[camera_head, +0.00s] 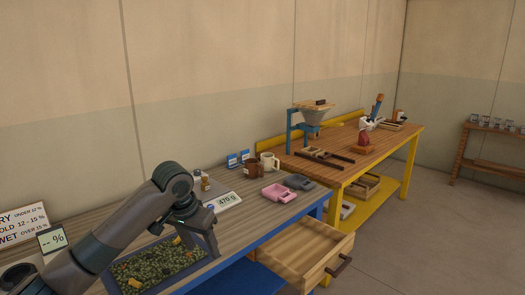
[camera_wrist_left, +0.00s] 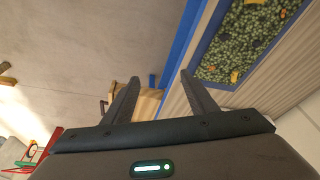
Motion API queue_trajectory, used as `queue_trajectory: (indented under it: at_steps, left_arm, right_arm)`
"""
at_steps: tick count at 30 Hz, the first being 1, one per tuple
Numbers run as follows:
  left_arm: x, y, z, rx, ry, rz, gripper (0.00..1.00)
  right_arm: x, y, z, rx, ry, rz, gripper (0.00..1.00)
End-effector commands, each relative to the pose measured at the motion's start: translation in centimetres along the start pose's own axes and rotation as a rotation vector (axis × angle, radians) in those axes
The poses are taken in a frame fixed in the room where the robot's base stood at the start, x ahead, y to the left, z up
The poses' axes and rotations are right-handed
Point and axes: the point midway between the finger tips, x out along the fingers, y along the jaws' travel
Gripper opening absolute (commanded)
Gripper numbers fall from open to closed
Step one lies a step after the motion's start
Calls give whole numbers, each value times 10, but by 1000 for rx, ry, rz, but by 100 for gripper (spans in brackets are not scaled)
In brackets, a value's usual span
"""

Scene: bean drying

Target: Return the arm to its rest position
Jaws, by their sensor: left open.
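My left arm comes in from the left over the workbench (camera_head: 240,225) in the head view. My left gripper (camera_head: 202,250) hangs pointing down above the right side of a blue-edged tray of green beans (camera_head: 150,270). In the left wrist view the two fingers of my left gripper (camera_wrist_left: 160,85) stand apart with nothing between them. The bean tray also shows there at the upper right, beside the fingers (camera_wrist_left: 222,85). My right gripper is in neither view.
A scale reading 470 g (camera_head: 228,201), a pink tray (camera_head: 279,192), a grey tray (camera_head: 299,182) and mugs (camera_head: 269,162) stand on the bench. An open wooden drawer (camera_head: 312,252) juts out in front. A sign (camera_head: 22,224) and a meter (camera_head: 52,239) stand at the left.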

Motion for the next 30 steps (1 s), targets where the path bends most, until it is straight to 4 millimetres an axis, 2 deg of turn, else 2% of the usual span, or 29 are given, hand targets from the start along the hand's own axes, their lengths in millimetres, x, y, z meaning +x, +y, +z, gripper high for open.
queue_trajectory:
  at_steps: [4, 17, 23, 26, 29, 30]
  left_arm:
    - [0, 0, 0, 0, 0, 0, 52]
    - [55, -1, 0, -55, 24, 47, 52]
    - [105, -4, 8, -104, 41, 75, 52]
    - [138, -5, 15, -136, 51, 89, 52]
    - [181, -9, 30, -175, 60, 99, 52]
    - [202, -10, 38, -191, 63, 102, 52]
  right_arm:
    - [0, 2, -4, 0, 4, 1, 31]
    - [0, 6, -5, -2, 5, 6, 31]
    - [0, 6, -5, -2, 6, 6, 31]
    - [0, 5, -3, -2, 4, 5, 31]
    - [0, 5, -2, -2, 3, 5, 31]
    - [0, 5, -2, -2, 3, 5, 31]
